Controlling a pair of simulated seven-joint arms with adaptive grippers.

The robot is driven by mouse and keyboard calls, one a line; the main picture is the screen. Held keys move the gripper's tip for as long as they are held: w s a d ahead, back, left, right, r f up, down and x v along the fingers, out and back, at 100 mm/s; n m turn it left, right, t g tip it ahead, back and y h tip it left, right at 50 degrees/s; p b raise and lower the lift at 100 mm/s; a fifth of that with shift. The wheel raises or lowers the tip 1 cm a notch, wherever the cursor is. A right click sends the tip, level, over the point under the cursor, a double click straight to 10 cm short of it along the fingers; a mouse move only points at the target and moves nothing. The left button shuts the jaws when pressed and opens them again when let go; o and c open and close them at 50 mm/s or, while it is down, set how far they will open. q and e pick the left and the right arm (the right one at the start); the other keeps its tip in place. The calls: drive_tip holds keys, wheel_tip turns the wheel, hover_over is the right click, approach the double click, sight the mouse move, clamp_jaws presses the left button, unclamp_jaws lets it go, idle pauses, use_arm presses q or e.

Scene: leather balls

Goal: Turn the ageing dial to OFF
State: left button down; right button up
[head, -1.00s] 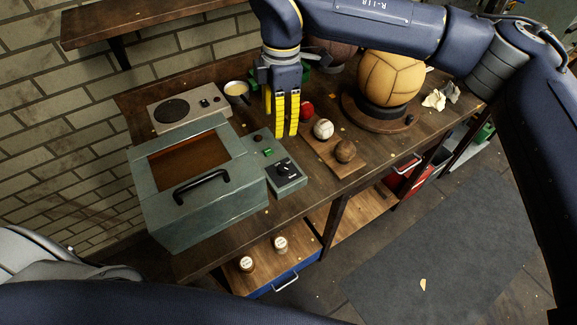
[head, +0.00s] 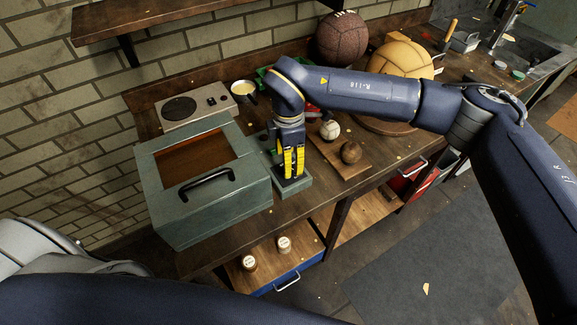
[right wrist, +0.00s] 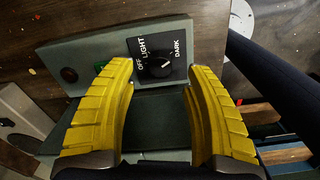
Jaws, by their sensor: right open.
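The ageing dial (right wrist: 158,66) is a black knob on a dark plate marked OFF, LIGHT and DARK, seen in the right wrist view. Its small pale pointer seems turned toward the DARK side, away from OFF. The plate is on a grey-green control panel (right wrist: 85,52), whose front edge shows in the head view (head: 294,188). My right gripper (head: 292,172) is just above the panel and hides the dial there. In the right wrist view its yellow fingers (right wrist: 160,85) are open, one on each side of the dial, with nothing between them. My left gripper is not in view.
The grey-green box (head: 212,205) with a window and black handle stands left of the panel. A hotplate (head: 195,106) and small pan (head: 243,90) are behind.

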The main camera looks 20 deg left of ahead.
drive_tip(key=shift+f, duration=1.85)
drive_tip(key=shift+c, duration=0.5)
clamp_jaws()
